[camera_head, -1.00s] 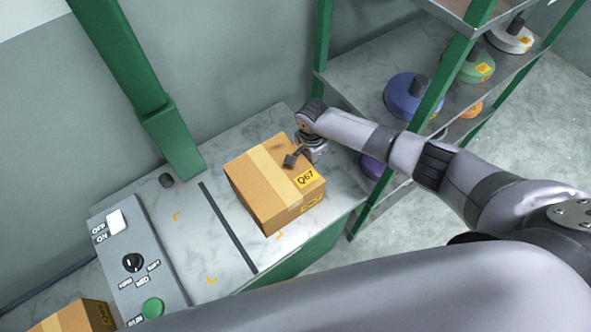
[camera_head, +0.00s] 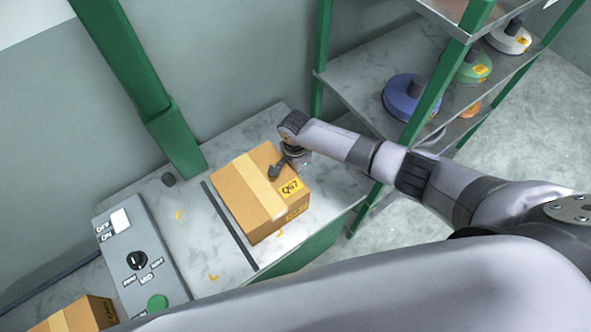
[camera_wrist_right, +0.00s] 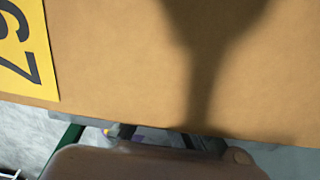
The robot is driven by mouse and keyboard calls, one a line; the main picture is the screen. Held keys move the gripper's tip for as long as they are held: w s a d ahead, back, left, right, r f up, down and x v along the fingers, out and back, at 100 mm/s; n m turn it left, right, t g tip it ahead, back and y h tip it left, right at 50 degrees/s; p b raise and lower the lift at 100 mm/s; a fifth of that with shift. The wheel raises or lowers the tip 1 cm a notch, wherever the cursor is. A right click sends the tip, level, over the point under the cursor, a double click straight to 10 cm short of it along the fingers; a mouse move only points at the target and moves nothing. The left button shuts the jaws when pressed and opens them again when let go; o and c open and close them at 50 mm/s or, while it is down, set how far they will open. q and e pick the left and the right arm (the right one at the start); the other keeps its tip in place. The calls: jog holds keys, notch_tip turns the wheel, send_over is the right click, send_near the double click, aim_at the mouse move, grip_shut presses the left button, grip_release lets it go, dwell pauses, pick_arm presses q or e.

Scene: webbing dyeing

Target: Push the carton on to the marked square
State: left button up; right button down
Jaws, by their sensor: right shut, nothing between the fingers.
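The brown carton (camera_head: 236,207), with tan tape and a yellow Q67 label, sits on the grey bench top, its left side close beside a dark strip (camera_head: 228,224). Yellow corner marks of the marked square show left of the strip (camera_head: 179,215), near the front (camera_head: 213,278) and by the carton's front right (camera_head: 280,233); any other corner is hidden. My right gripper (camera_head: 279,169) is shut and empty at the carton's right far side; I cannot tell if it touches. In the right wrist view, the carton's face (camera_wrist_right: 130,60) fills most of the picture. My left gripper is out of view.
A control box (camera_head: 140,262) with a switch, knob and green button stands on the left. Another carton (camera_head: 78,314) is at the lower left. A green post (camera_head: 150,110) rises behind the bench. A shelf (camera_head: 365,92) with spools is at the right.

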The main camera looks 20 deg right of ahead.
aim_at(269, 176)
jog(key=shift+s+a+p, duration=0.25)
jog(key=shift+s+a, duration=0.1)
jog(key=shift+a, duration=0.6)
jog(key=shift+s+a+p, duration=0.25)
jog(key=shift+s+a, duration=0.05)
jog(key=shift+a, duration=0.65)
jog(key=shift+s+a+p, duration=0.25)
jog(key=shift+s+a, duration=0.1)
jog(key=shift+a, duration=0.6)
jog(key=shift+s+a+p, duration=0.1)
jog(key=shift+s+a, duration=0.2)
jog(key=shift+a, duration=0.6)
jog(key=shift+s+a+p, duration=0.15)
jog(key=shift+s+a, duration=0.2)
jog(key=shift+a, duration=0.6)
jog(key=shift+s+a+p, duration=0.1)
jog(key=shift+s+a, duration=0.2)
jog(key=shift+a, duration=0.6)
jog(key=shift+w+d+p, duration=0.25)
jog(key=shift+d+p, duration=0.05)
jog(key=shift+d, duration=0.45)
jog(key=shift+w+d+p, duration=0.25)
jog(key=shift+d+p, duration=0.05)
jog(key=shift+d, duration=0.45)
notch_tip(269, 176, up, 3)
jog(key=p, duration=0.3)
notch_tip(269, 176, up, 2)
jog(key=shift+r+p, duration=0.1)
jog(key=shift+p, duration=0.25)
jog(key=shift+r, duration=5.45)
